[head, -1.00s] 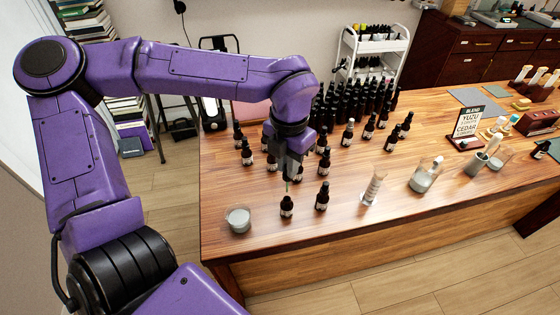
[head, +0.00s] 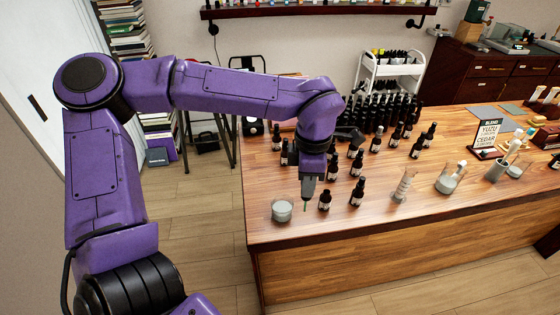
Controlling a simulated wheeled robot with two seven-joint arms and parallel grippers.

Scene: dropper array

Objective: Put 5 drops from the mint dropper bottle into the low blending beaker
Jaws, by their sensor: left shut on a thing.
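My left gripper (head: 307,190) points down over the front left of the wooden table. It is shut on a slim dropper (head: 306,206), of which a small green tip shows below the fingers. A low, wide glass beaker (head: 282,211) with greyish contents stands just left of the dropper tip, near the table's left corner. A dark bottle with a pale label (head: 325,200) stands just right of the tip. Its label is too small to read, so I cannot confirm that it is the mint bottle. The tip appears between beaker and bottle. My right gripper is not in view.
Another dark bottle (head: 357,193) stands close on the right, with several more behind my gripper. A glass cylinder (head: 404,186) and a larger beaker (head: 447,183) stand further right. A sign (head: 488,136) reads blend, yuzu, cedar. The table's front edge is clear.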

